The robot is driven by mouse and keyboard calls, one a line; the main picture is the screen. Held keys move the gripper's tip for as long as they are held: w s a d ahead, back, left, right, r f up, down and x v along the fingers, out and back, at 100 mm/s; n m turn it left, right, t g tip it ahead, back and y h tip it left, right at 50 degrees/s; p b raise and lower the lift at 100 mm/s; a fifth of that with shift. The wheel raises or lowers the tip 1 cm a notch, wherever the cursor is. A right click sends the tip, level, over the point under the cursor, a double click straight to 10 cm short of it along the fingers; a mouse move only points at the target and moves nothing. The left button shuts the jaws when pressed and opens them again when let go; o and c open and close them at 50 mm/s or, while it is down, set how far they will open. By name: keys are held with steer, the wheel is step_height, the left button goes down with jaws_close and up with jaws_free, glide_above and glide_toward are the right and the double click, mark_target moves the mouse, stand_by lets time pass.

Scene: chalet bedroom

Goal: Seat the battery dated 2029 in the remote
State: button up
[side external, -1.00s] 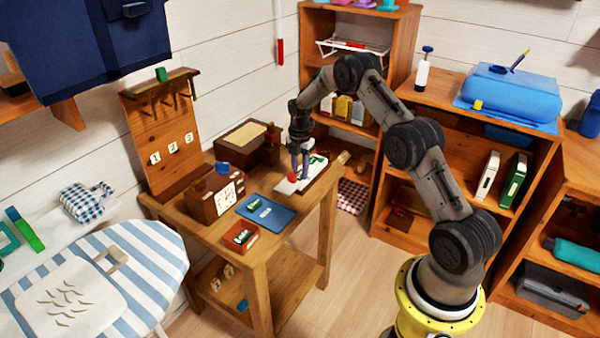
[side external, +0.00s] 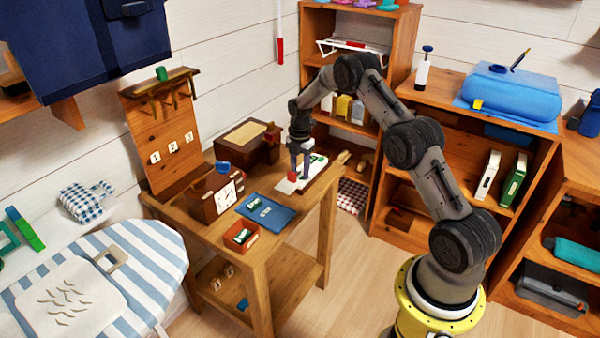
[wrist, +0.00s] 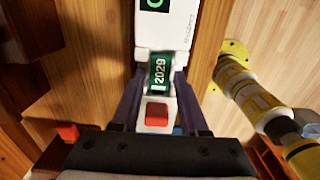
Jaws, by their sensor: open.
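The battery marked 2029 (wrist: 159,72), dark green with white ends, lies in the bay of the white remote (wrist: 176,28) in the wrist view. I cannot tell whether it is fully down. My gripper (wrist: 160,82) is open, with one finger on each side of the battery's near end. A red button (wrist: 156,113) on the remote is between the fingers, near the palm. In the side view my gripper (side external: 300,172) points down at the remote (side external: 318,168) on the wooden table; the fingers hide part of it.
On the table (side external: 262,252), a blue mat (side external: 276,218) and a small red-brown tray (side external: 240,237) with a green item lie in front. A shelf unit stands beyond the table.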

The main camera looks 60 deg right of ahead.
mark_target(300, 175)
step_height(300, 175, up, 11)
steer(key=s+a+r+m+t, duration=0.1)
steer(key=s+a+r+m, duration=0.3)
steer(key=a+r, duration=0.7)
steer(key=s+a+r+m+t, duration=0.2)
steer(key=s+a+r+m, duration=0.25)
steer(key=s+r, duration=0.35)
steer(key=s+a+m+t, duration=0.1)
steer(key=s+a+m, duration=0.3)
steer(key=s, duration=0.6)
steer(key=s+a+m+t, duration=0.1)
steer(key=s+a+m, duration=0.4)
steer(key=s, duration=0.6)
steer(key=shift+a+f+t, duration=0.25)
steer(key=shift+a+t, duration=0.05)
steer(key=shift+a, duration=0.35)
